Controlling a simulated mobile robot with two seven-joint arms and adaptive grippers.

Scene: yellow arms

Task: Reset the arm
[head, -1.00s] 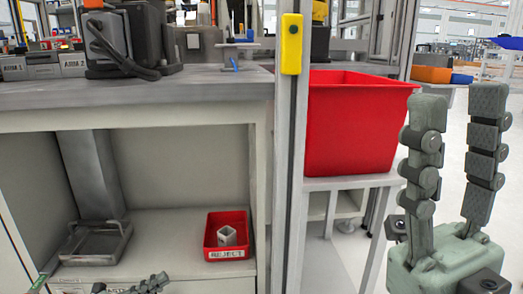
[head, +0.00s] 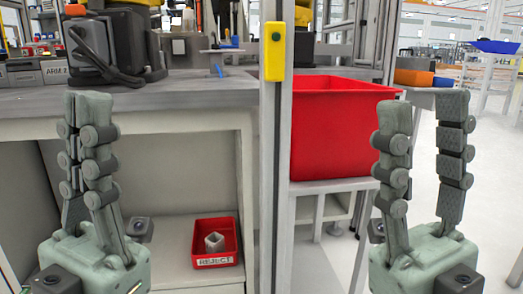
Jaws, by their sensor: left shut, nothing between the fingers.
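My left gripper (head: 77,105) stands upright at the left of the head view, in front of the workbench. Its fingers are together with nothing between them. My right gripper (head: 424,112) stands upright at the right, in front of the large red bin's right edge and the floor. Its two fingers are well apart and nothing is between them. Neither gripper appears to touch anything. My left gripper hides part of the bench's lower left side.
A large red bin (head: 335,130) stands right of a metal post with a yellow box (head: 274,52). Open floor lies at the right.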

